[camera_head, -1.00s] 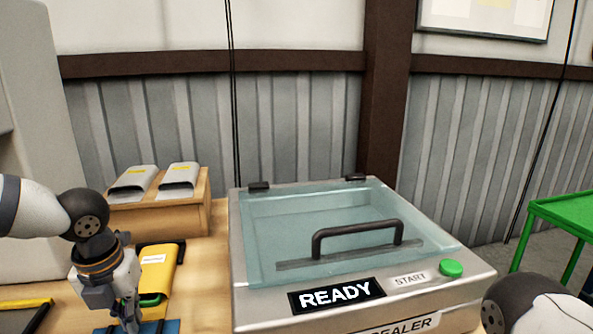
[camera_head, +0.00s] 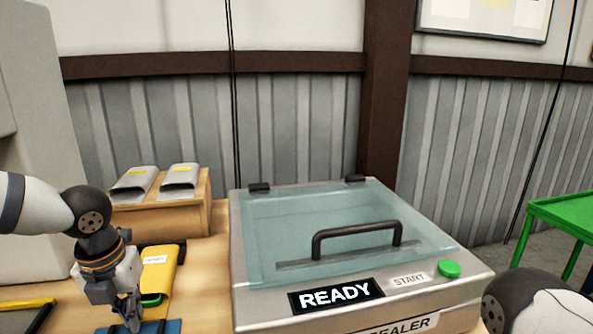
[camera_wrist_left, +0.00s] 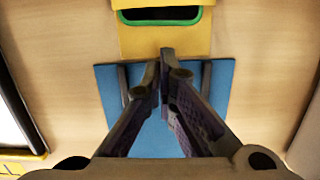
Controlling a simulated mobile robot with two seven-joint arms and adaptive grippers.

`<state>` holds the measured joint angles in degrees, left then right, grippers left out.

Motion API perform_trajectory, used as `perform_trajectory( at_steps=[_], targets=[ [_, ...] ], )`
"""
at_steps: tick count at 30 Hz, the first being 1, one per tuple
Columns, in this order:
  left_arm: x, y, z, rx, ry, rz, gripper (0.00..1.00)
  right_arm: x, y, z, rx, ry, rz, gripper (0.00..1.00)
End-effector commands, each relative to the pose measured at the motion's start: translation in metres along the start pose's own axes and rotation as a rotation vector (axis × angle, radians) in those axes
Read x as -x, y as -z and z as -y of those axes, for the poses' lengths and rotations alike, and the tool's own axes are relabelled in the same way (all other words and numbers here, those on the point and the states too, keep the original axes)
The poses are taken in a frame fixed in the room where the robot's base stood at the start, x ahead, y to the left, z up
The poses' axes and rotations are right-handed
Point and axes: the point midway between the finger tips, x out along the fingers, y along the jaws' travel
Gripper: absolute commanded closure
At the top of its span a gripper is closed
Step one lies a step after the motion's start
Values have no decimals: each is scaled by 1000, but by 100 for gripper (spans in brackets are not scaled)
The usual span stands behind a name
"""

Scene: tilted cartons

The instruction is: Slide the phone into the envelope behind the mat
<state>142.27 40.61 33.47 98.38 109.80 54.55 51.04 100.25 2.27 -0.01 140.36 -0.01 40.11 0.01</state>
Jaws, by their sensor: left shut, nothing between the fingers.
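A yellow envelope (camera_head: 158,270) with a white label lies behind the blue mat (camera_head: 165,326). In the left wrist view the envelope (camera_wrist_left: 165,40) shows its dark mouth with a green rim, facing the mat (camera_wrist_left: 215,85). My left gripper (camera_head: 133,322) is low over the mat. In the left wrist view its fingers (camera_wrist_left: 163,62) are together and empty, just before the envelope's near edge. Two dark strips lie along the mat's sides. I cannot make out the phone in any view; whether it is inside the envelope is not visible. My right gripper is not in view.
A sealer machine (camera_head: 340,305) with a clear lid, handle and READY sign stands to the right. A wooden stand (camera_head: 185,218) with two grey pouches is behind. A dark panel with a yellow edge (camera_head: 25,304) lies at left. A green table (camera_head: 565,210) is far right.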

Motion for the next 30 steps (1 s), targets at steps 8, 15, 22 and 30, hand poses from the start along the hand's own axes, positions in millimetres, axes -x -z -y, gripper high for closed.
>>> perform_trajectory(
  at_steps=[8, 15, 22, 30],
  targets=[
    [-7, -16, -1, 0, -1, -5, 100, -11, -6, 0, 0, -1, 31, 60],
    [-9, -30, -1, 1, -1, -5, 100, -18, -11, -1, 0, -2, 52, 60],
    [-3, -28, -1, -1, 0, 1, 100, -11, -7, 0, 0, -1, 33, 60],
    [2, -20, -1, 0, 0, 3, 100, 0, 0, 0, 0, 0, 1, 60]
  ],
)
